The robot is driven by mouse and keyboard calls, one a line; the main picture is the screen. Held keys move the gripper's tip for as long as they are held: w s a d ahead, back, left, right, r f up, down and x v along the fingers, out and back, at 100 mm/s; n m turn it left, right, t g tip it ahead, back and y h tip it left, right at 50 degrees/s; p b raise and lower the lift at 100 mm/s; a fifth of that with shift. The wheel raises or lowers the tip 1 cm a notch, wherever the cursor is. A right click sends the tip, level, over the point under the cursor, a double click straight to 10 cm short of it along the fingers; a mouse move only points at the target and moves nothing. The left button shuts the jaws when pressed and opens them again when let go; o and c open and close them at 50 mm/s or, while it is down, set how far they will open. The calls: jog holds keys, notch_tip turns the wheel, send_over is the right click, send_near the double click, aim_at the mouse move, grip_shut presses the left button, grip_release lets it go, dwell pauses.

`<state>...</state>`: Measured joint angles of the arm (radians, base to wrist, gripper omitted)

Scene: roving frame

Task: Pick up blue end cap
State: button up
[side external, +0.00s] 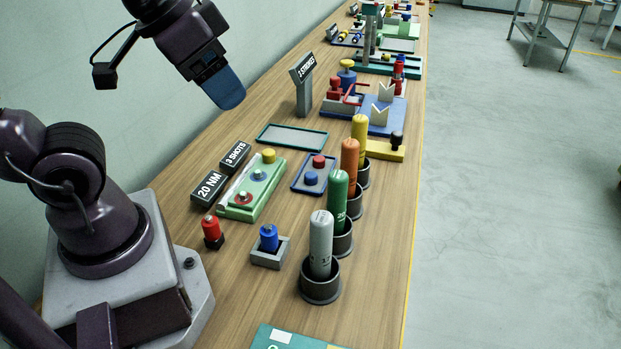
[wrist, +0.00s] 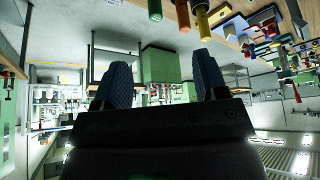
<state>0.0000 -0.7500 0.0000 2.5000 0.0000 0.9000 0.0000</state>
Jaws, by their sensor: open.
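Two blue pieces could be the blue end cap, and I cannot tell which is meant. One is a short blue cap (side external: 311,180) in a small blue tray (side external: 298,186), beside a red cap (side external: 318,162). The other is a blue cylinder with a metal tip (side external: 268,238) upright in a grey square holder (side external: 270,258). My gripper (side external: 226,92) is high above the bench near the wall, apart from both. In the wrist view my gripper (wrist: 162,78) shows two separated blue fingers with nothing between them. Neither blue piece is identifiable there.
Silver (side external: 320,245), green (side external: 338,198), orange and yellow cylinders stand in dark round cups along the bench's right side. A pale green fixture (side external: 240,208), a red cylinder (side external: 212,229) and black label blocks (side external: 208,188) are near my base. An empty green-rimmed tray (side external: 292,137) lies behind.

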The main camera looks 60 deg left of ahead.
jog(key=n+g, duration=0.6)
jog(key=n, duration=1.2)
send_over(311, 174)
notch_tip(311, 174, down, 22)
notch_tip(311, 174, down, 12)
jog(key=c, duration=1)
